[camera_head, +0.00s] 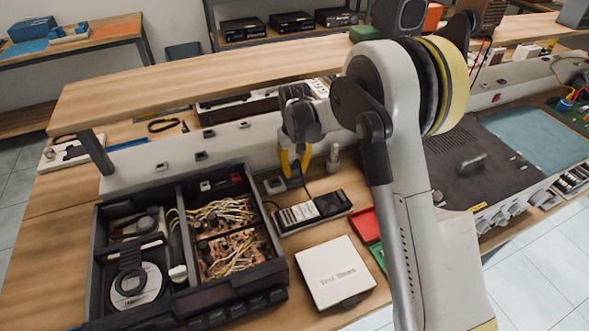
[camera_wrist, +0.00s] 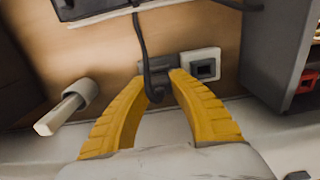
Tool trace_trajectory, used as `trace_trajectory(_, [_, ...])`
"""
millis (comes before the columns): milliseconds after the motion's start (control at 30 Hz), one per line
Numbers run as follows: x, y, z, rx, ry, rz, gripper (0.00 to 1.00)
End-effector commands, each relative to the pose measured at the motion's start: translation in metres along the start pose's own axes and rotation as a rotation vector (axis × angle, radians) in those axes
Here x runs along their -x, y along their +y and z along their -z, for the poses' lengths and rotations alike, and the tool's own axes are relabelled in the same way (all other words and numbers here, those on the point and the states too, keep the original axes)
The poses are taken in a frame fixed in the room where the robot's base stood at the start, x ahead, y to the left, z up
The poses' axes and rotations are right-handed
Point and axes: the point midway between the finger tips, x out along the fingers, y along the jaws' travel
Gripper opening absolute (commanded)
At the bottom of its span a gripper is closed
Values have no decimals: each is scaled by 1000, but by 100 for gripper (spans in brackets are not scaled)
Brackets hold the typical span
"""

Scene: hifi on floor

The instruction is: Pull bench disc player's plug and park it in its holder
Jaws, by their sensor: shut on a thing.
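The bench disc player (camera_head: 190,255) is the open black case on the bench at left, with a disc (camera_head: 135,285) and wiring inside. My gripper (camera_head: 293,172) has its yellow fingers pointing down just right of the player. In the wrist view my gripper (camera_wrist: 163,82) is shut on a dark plug (camera_wrist: 156,92), from which a black cable (camera_wrist: 138,35) runs up the picture. The fingers partly hide the plug; whether it sits in a socket cannot be told. A white-framed dark opening (camera_wrist: 200,66), possibly the holder, is just right of the fingers.
A black-and-white device (camera_head: 310,210) lies close in front of my gripper. A pale cylinder (camera_head: 333,158) stands to its right. A white "Test Tones" case (camera_head: 335,272) and a red tray (camera_head: 364,225) are nearer the front. A raised shelf (camera_head: 200,85) runs behind.

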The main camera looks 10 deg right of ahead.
Motion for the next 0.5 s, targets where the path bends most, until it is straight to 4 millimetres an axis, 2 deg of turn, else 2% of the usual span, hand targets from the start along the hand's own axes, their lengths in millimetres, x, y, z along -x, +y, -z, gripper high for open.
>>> trace_trajectory(500, [-7,0,0,0,0,0,0])
